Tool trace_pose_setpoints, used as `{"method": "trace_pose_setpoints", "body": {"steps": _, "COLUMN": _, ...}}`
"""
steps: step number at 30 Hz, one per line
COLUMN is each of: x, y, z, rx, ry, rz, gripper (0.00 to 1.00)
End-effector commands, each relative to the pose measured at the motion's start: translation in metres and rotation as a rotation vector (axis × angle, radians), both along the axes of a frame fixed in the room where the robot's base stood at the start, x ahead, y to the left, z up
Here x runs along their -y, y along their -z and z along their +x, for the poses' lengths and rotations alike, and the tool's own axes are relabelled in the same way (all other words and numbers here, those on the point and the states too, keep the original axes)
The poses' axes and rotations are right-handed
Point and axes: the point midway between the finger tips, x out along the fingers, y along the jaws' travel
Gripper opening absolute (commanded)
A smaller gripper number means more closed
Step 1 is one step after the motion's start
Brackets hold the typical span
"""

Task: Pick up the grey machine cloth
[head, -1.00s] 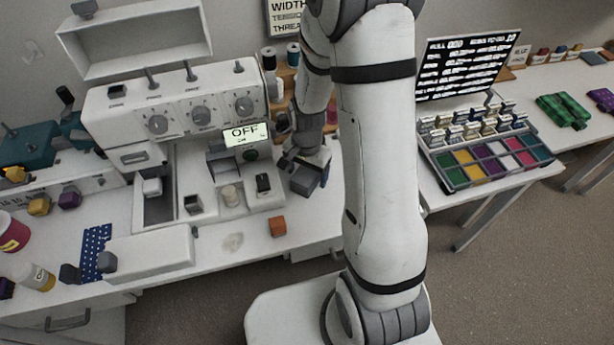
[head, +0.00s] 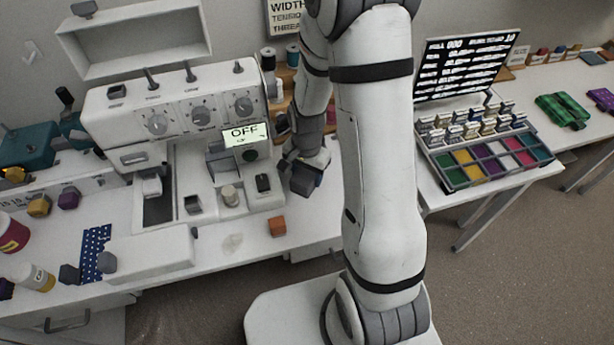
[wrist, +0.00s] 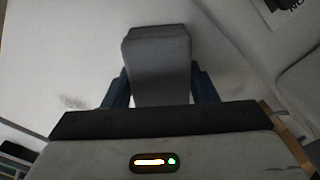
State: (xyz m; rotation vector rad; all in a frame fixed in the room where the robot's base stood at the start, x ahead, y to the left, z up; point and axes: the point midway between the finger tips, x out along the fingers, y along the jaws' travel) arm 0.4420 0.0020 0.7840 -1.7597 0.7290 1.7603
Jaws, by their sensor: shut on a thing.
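The grey machine cloth (wrist: 157,65) is a folded, block-like grey piece. In the wrist view it stands between the two blue fingers of my gripper (wrist: 160,90). The fingers are shut on it, one on each side. In the head view my gripper (head: 308,168) is over the white table just right of the sewing machine, with the cloth (head: 304,182) dark at its tip. I cannot tell how far the cloth is above the table. Its lower part near the fingers is partly hidden.
The sewing machine (head: 190,118), its display reading OFF, stands close left of my gripper. An orange block (head: 277,226) lies at the table's front. Thread spools (head: 270,60) stand behind. A tray of coloured compartments (head: 490,160) is on the right table, past a gap.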

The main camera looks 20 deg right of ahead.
Motion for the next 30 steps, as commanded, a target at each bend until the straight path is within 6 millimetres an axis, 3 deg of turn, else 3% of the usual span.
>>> {"method": "trace_pose_setpoints", "body": {"steps": 8, "x": 0.0, "y": -0.013, "z": 0.001, "rx": 0.004, "ry": -0.001, "rz": 0.0, "gripper": 0.26}}
{"method": "trace_pose_setpoints", "body": {"steps": 21, "x": 0.0, "y": -0.089, "z": 0.001, "rx": 0.004, "ry": -0.001, "rz": 0.0, "gripper": 0.26}}
{"method": "trace_pose_setpoints", "body": {"steps": 30, "x": -0.001, "y": -0.1, "z": 0.0, "rx": 0.0, "ry": -0.001, "rz": 0.0, "gripper": 0.26}}
